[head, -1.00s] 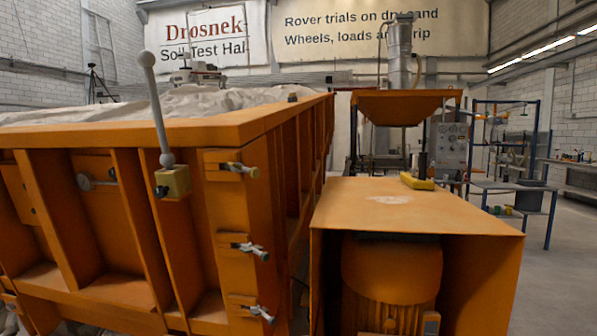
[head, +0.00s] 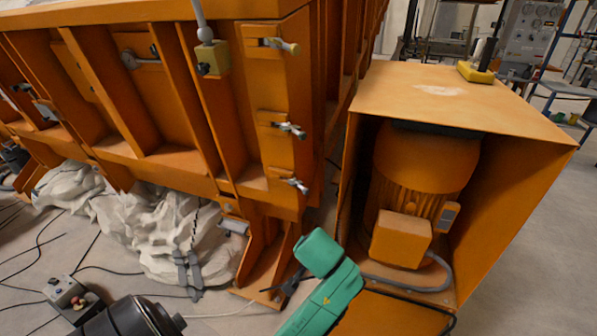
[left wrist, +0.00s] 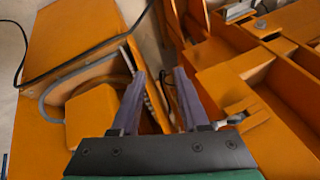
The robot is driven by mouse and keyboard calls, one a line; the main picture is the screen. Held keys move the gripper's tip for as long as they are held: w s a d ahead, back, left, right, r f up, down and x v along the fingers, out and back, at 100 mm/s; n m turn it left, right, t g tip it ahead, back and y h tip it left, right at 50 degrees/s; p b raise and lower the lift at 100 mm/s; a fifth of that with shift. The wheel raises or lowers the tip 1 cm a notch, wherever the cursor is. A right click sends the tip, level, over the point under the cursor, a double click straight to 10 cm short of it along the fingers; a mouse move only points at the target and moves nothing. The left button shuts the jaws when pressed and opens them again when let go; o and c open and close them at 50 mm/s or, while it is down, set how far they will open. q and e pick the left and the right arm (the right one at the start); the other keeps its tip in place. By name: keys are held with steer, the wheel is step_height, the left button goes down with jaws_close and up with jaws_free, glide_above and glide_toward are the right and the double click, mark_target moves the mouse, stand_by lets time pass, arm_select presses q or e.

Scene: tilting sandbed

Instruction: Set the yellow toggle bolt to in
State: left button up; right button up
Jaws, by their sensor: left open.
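The toggle bolt with the yellowish handle (head: 283,46) is the top one of three on the corner post of the orange sandbed. Its handle sticks out to the right; how far the bolt is in I cannot tell. Below it are a middle bolt (head: 290,129) and a bottom bolt (head: 293,184), both with greyish handles. My left gripper (left wrist: 159,73) is open and empty in the left wrist view. A grey bolt (left wrist: 232,120) shows right of its fingers; which one I cannot tell. My green arm rises at the bottom of the head view, below the bolts. My right gripper is not in view.
Right of the post is an orange housing (head: 440,95) with a motor (head: 425,165) inside. A yellow block (head: 212,58) with a grey lever stands left of the top bolt. Crumpled cloth (head: 140,225) and cables lie on the floor. A narrow gap separates bed and housing.

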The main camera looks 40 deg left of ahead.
mark_target(297, 50)
arm_select(q)
steer(key=w+r+n+t+y, duration=0.1)
steer(key=w+r+n+y, duration=0.25)
steer(key=r, duration=0.95)
steer(key=w+r+n+y, duration=0.3)
steer(key=w+r+y, duration=0.15)
steer(key=r, duration=0.85)
steer(key=s+d+r+n+g+y, duration=0.1)
steer(key=s+d+r+n+y, duration=0.1)
steer(key=r, duration=0.5)
steer(key=s+d+r+n+y, duration=0.1)
steer(key=d+r+n, duration=0.15)
steer(key=r, duration=0.35)
steer(key=s+d+r+n+g+y, duration=0.1)
steer(key=s+r+n+y, duration=0.1)
steer(key=r, duration=0.5)
steer(key=p+x, duration=0.5)
steer(key=x, duration=0.9)
steer(key=shift+a+f, duration=0.15)
steer(key=shift+a, duration=0.15)
steer(key=shift+w+a+f, duration=0.15)
steer(key=shift+w+a, duration=0.05)
steer(key=shift+a, duration=0.1)
steer(key=shift+d, duration=0.1)
steer(key=c, duration=0.7)
jaws_close()
